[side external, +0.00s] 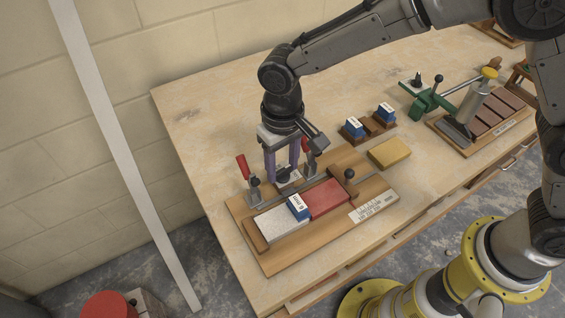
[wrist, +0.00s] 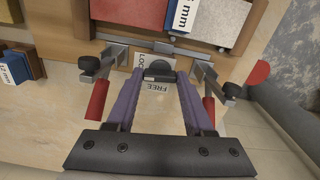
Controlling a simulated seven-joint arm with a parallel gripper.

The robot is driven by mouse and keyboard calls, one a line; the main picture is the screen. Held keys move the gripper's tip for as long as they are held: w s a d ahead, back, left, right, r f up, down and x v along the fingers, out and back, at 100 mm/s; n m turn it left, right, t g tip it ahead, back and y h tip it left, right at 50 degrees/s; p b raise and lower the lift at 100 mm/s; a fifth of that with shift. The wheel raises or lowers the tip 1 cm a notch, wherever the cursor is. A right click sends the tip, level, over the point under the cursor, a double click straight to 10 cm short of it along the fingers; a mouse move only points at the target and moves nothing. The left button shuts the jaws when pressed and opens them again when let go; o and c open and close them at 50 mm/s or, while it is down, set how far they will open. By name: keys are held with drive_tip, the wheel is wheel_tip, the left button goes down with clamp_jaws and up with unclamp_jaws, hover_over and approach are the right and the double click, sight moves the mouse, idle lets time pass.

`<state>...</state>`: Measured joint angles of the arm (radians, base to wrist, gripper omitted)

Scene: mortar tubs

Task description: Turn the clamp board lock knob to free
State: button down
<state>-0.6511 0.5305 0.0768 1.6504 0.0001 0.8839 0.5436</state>
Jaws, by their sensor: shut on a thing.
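The clamp board (side external: 262,262) lies on the wooden table. Its dark lock knob (wrist: 158,68) sits at the board's back edge, on a white label with FREE (wrist: 157,87) and LOCK printed on it. My gripper (wrist: 160,76) points down over the knob, its two purple fingers shut on it from both sides. In the side view my gripper (side external: 283,173) stands between the two red-handled clamps, and the fingers partly hide the knob. Which word the knob points at I cannot tell.
Red-handled toggle clamps (side external: 243,168) (side external: 308,148) stand close on both sides of the fingers. The board holds a grey block (side external: 282,223), a red block (side external: 327,198) and a blue-and-white spacer (side external: 298,207). A yellow sponge (side external: 389,153) and more spacers (side external: 354,128) lie to the right.

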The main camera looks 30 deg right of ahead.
sight(283, 169)
drive_tip(key=n, duration=0.8)
drive_tip(key=shift+n, duration=0.4)
drive_tip(key=n, duration=0.4)
drive_tip(key=shift+n, duration=1.9)
drive_tip(key=shift+r, duration=0.1)
drive_tip(key=shift+c, duration=1.4)
unclamp_jaws()
wheel_tip(283, 169, up, 14)
